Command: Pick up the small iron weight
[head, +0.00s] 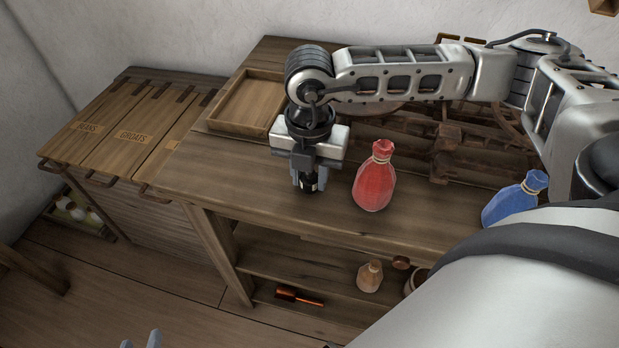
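My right gripper (309,180) points straight down at the wooden table's top, left of the red sack. A small dark object, seemingly the small iron weight (308,185), shows between its fingers, low at the table top. The gripper hides much of it. I cannot tell whether the fingers touch it or stand just beside it. My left gripper (141,342) shows only its two grey fingertips at the bottom edge, set apart with nothing seen between them, low over the floor and far from the table.
A red tied sack (375,178) stands close right of my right gripper, a blue sack (515,200) further right. An empty wooden tray (248,103) lies behind left. A wooden rack (450,150) stands behind. Lidded bins (115,120) adjoin the table. The table's front left is clear.

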